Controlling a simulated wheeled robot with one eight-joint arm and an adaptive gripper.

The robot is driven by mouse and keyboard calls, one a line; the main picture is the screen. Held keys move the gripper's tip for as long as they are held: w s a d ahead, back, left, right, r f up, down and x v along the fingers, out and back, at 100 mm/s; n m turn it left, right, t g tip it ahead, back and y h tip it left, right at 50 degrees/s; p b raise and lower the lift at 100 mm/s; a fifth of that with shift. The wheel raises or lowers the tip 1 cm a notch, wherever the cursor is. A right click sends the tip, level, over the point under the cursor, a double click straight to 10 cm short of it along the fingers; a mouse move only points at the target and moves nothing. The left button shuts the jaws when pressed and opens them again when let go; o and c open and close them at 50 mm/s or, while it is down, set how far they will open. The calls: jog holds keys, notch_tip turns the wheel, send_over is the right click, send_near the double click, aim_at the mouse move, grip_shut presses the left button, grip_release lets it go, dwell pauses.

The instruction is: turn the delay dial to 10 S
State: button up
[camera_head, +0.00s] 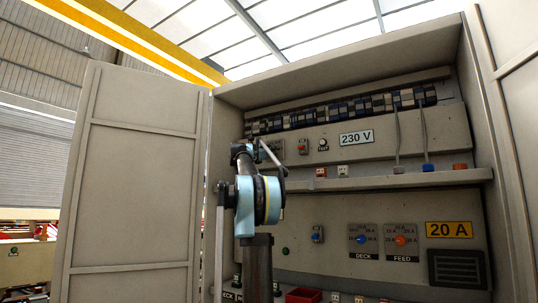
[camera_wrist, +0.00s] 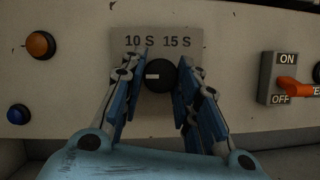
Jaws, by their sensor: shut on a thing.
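The delay dial is a black round knob (camera_wrist: 161,75) on a grey plate (camera_wrist: 120,38) in the wrist view. The plate reads "10 S" at the knob's upper left and "15 S" at its upper right. A short white mark lies level on the knob's left half, pointing left, below the "10 S" label. My gripper (camera_wrist: 158,84) is shut on the knob, one blue-padded finger on each side. The fingers hide the plate's lower sides. In the head view the arm hides most of the dial.
Left of the dial are an orange lamp (camera_wrist: 40,45) and a blue lamp (camera_wrist: 18,114). Close on the right is an ON/OFF switch (camera_wrist: 283,80) with an orange lever. In the head view a shelf (camera_head: 390,181) juts out below this panel, and an open cabinet door (camera_head: 130,185) stands left.

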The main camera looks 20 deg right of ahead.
jog(key=shift+w+a+m, duration=0.1)
jog(key=shift+m, duration=0.3)
jog(key=m+g, duration=0.2)
jog(key=m, duration=0.2)
jog(key=m+g, duration=0.2)
jog(key=m, duration=0.3)
jog(key=m+g, duration=0.2)
jog(key=m, duration=0.3)
jog(key=shift+w+a+r, duration=0.1)
jog(key=shift+w+r, duration=0.05)
jog(key=shift+r, duration=0.05)
jog(key=shift+g, duration=0.3)
jog(key=o, duration=1.1)
jog(key=v, duration=1.2)
jog(key=shift+w, duration=0.1)
